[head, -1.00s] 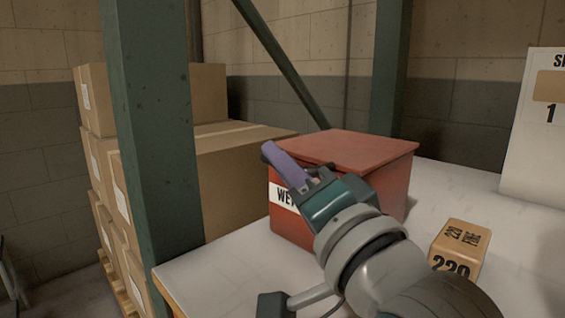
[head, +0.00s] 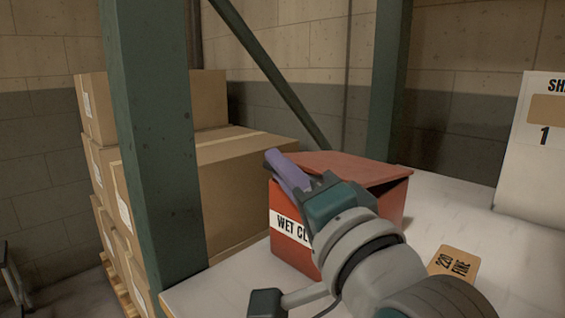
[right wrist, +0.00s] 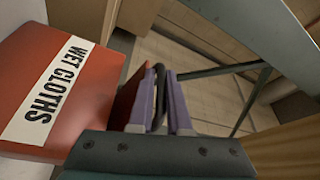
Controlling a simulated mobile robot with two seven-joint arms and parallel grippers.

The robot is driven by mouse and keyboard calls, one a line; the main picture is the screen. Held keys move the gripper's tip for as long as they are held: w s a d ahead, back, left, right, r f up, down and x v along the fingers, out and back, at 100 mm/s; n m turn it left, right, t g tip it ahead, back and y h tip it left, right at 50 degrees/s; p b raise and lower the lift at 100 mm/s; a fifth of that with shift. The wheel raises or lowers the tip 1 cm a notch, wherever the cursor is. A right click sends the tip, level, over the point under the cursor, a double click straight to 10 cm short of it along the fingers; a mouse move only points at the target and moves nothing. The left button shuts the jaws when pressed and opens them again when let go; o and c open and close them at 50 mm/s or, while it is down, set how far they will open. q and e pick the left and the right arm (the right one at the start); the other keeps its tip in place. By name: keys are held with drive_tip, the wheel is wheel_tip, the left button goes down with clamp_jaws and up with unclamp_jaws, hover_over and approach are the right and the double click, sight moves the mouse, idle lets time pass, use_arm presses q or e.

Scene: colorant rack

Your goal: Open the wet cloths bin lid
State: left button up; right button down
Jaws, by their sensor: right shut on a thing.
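The wet cloths bin (head: 292,246) is a red box with a white label, standing on the pale tabletop. Its red lid (head: 345,166) is tilted up a little, with a dark gap under its right side. My right gripper (head: 284,168) is at the bin's front-left edge by the lid and partly covers the label. In the right wrist view its purple fingers (right wrist: 163,100) are shut on a dark handle (right wrist: 160,88) beside the lid. The label also shows in the right wrist view (right wrist: 50,92). The bin's inside is hidden. My left gripper is not in view.
A tan "220 FINE" block (head: 455,263) lies on the tabletop (head: 450,205) right of my arm. A white board (head: 530,150) stands at the far right. A green post (head: 155,150) and stacked cartons (head: 235,180) are left of the bin.

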wheel_tip(320, 180, up, 8)
drive_tip(key=w+d+m+h+p, duration=0.15)
drive_tip(key=m+p, duration=0.25)
drive_tip(key=p, duration=0.4)
wheel_tip(320, 180, up, 6)
drive_tip(key=m+g+p, duration=0.3)
drive_tip(key=m+p, duration=0.1)
drive_tip(key=p, duration=0.3)
hover_over(322, 163)
drive_tip(key=w+d+r+m+g, duration=0.1)
drive_tip(key=w+d+r+m, duration=0.2)
drive_tip(key=w+d, duration=0.5)
drive_tip(key=shift+w+d+r+m+g, duration=0.4)
drive_tip(key=shift+d+m, duration=0.15)
drive_tip(key=shift+m, duration=0.15)
drive_tip(key=shift+y, duration=0.25)
drive_tip(key=c, duration=0.9)
unclamp_jaws()
